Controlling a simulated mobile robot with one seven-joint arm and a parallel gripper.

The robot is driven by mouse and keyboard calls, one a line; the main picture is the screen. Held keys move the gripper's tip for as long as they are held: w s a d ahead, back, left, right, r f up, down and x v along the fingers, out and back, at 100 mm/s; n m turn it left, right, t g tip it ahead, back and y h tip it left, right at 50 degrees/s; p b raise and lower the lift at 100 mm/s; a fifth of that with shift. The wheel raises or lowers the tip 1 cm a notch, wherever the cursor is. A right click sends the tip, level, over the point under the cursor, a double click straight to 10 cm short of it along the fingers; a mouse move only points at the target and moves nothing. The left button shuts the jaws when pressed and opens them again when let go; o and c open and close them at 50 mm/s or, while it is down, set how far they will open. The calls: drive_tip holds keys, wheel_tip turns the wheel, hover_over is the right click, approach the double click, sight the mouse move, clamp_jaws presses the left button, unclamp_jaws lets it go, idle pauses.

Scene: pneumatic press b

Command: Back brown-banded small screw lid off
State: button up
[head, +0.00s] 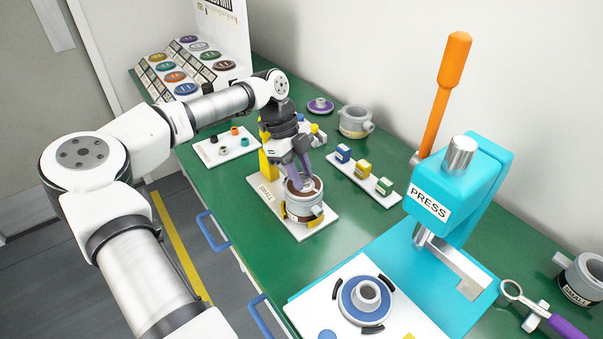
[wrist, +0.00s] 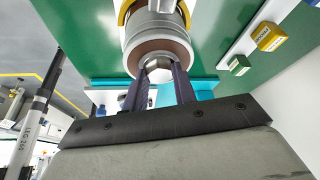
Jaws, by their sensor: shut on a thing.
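The small grey screw container (head: 303,207) stands upright in a yellow clamp on a white board marked SMALL (head: 264,192). Its brown-banded lid (head: 293,187) sits on top; in the wrist view the lid (wrist: 140,52) has a brown rim and a pale raised knob in its middle. My gripper (head: 303,183) points down at the lid from above. Its purple fingers (wrist: 160,75) are shut on the knob, one on each side. The fingers hide part of the lid in the head view, so I cannot tell whether its thread is engaged.
The blue PRESS (head: 453,195) with its orange lever stands to the right. A white strip with coloured blocks (head: 364,179) lies close right of the container. A grey pot (head: 354,121) and a purple lid (head: 320,105) stand behind. The green bench (head: 240,235) is clear at front left.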

drive_tip(key=n, duration=0.2)
drive_tip(key=n+t+b, duration=0.1)
drive_tip(key=n, duration=0.1)
drive_tip(key=n+t+b, duration=0.1)
drive_tip(key=shift+s+a+f+n+h, duration=0.1)
drive_tip(key=shift+s+f+n+h, duration=0.2)
drive_tip(key=shift+s+n, duration=0.1)
idle(0.4)
drive_tip(key=o, duration=1)
drive_tip(key=shift+r, duration=0.1)
drive_tip(key=shift+w, duration=0.15)
drive_tip(key=shift+a+r+b, duration=0.1)
drive_tip(key=shift+r+b, duration=0.15)
drive_tip(key=shift+b, duration=0.05)
drive_tip(key=b+v, duration=0.1)
drive_tip(key=v, duration=1.2)
drive_tip(key=shift+r+b, duration=0.3)
